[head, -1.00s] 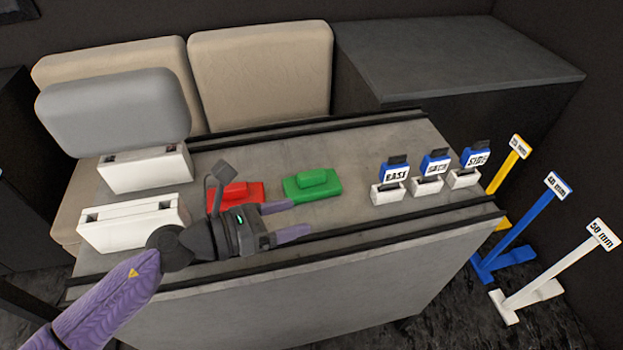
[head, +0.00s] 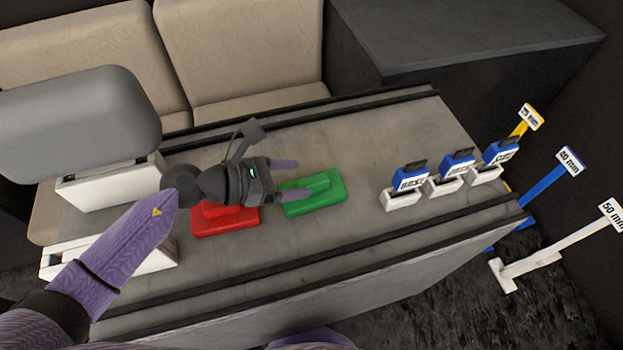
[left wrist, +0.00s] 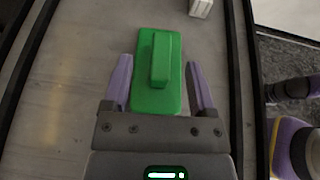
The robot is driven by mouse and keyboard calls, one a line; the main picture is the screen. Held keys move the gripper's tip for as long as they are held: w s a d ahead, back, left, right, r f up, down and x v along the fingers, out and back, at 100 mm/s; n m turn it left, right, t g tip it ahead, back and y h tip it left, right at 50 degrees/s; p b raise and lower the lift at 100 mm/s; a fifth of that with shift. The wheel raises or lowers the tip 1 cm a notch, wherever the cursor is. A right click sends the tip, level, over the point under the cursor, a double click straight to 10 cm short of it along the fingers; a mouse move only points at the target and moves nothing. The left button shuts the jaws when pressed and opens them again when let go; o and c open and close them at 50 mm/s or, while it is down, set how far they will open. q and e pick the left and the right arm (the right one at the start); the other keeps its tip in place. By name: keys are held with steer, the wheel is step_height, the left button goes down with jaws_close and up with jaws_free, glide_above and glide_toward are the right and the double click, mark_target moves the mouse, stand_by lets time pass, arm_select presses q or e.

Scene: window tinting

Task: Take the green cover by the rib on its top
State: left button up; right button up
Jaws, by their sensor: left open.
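The green cover (head: 314,193) lies on the grey table top, with a raised rib (head: 322,181) along its top. In the left wrist view the green cover (left wrist: 145,75) lies ahead of the gripper, its rib (left wrist: 160,58) running lengthwise between the lines of the two fingers. My left gripper (head: 297,178) is open, its purple fingers at the near end of the cover. In the left wrist view the open fingers (left wrist: 160,82) stand on either side of the cover's near part. Nothing is between them in their grip. My right gripper is not in view.
A red cover (head: 225,220) lies left of the green one, partly under my left gripper. White blocks with blue labelled tools (head: 410,180) stand to the right. Dark rails (head: 330,242) run along the table's edges. Measuring stands (head: 555,245) are beyond the right end.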

mark_target(318, 178)
arm_select(q)
steer(key=x, duration=0.5)
steer(key=shift+d+f+b, duration=0.15)
steer(key=shift+d+b, duration=0.1)
steer(key=shift+b, duration=0.05)
jaws_close()
